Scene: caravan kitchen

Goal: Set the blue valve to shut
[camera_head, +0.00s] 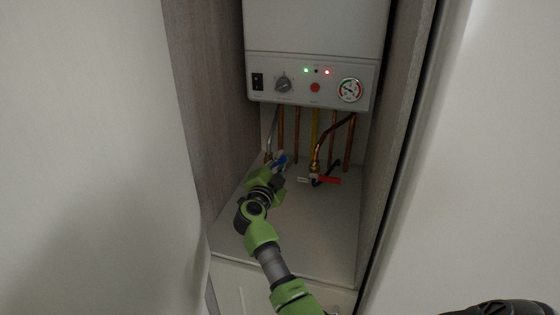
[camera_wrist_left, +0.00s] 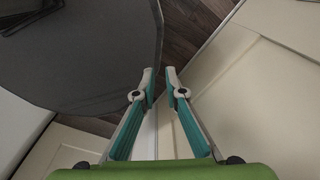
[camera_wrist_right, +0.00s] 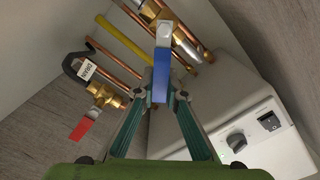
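The blue valve handle (camera_wrist_right: 162,82) shows large in the right wrist view, its pale neck joining a brass valve body (camera_wrist_right: 150,10) on a pipe. My right gripper (camera_wrist_right: 163,88) has its two fingers on either side of the blue handle, with little gap; I cannot tell whether they touch it. In the head view the blue handle (camera_head: 281,161) is a small patch just beyond my right gripper (camera_head: 278,172), which partly hides it. My left gripper (camera_wrist_left: 159,78) is partly open and empty, away from the valve, over a floor area.
A red valve handle (camera_head: 328,180) with a labelled black loop (camera_wrist_right: 80,68) is close beside the blue one. Copper pipes (camera_head: 297,135) and a yellow pipe (camera_head: 315,128) run up to the white boiler (camera_head: 313,80). Cabinet walls (camera_head: 215,100) stand close on both sides.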

